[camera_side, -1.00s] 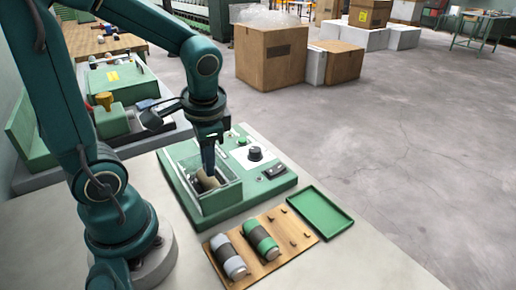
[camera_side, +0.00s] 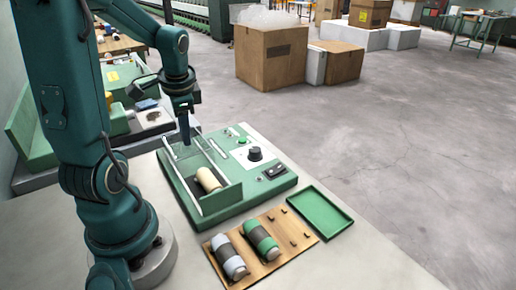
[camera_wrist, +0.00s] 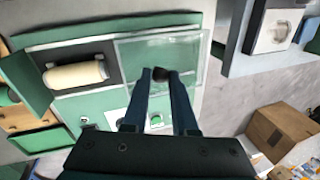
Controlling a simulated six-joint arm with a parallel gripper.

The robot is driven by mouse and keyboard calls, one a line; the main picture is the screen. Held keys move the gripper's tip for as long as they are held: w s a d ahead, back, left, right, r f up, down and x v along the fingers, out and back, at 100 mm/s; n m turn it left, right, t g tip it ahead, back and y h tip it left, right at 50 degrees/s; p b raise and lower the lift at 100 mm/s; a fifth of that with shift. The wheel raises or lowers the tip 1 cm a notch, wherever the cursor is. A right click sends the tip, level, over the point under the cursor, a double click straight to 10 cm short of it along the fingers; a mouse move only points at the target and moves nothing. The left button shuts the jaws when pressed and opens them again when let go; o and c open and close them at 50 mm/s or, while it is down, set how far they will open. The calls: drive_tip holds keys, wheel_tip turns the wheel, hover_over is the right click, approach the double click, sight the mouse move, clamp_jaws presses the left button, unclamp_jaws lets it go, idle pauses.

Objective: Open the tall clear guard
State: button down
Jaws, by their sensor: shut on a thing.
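The clear guard (camera_wrist: 190,50) lies to the right of the cream spool (camera_wrist: 75,76) in the wrist view, its pale edges showing against the green machine. In the side view the guard (camera_side: 200,142) is over the back part of the machine's well, and the cream spool (camera_side: 208,180) lies uncovered in the front part. My gripper (camera_wrist: 160,74) is shut on a small dark handle on the guard. In the side view my gripper (camera_side: 185,138) points down at the guard's back end. The handle is hidden there.
The green machine (camera_side: 240,200) has a black dial (camera_side: 255,153) and a dark switch (camera_side: 274,172) to the right. A wooden rack (camera_side: 290,236) with a grey spool (camera_side: 230,256) and a green-banded spool (camera_side: 260,240) stands in front, beside an empty green tray (camera_side: 318,212).

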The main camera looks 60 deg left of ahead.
sight(190, 149)
drive_tip(key=shift+w+r, duration=0.1)
drive_tip(key=shift+w, duration=0.05)
drive_tip(key=c, duration=0.7)
unclamp_jaws()
drive_tip(key=shift+v, duration=2.55)
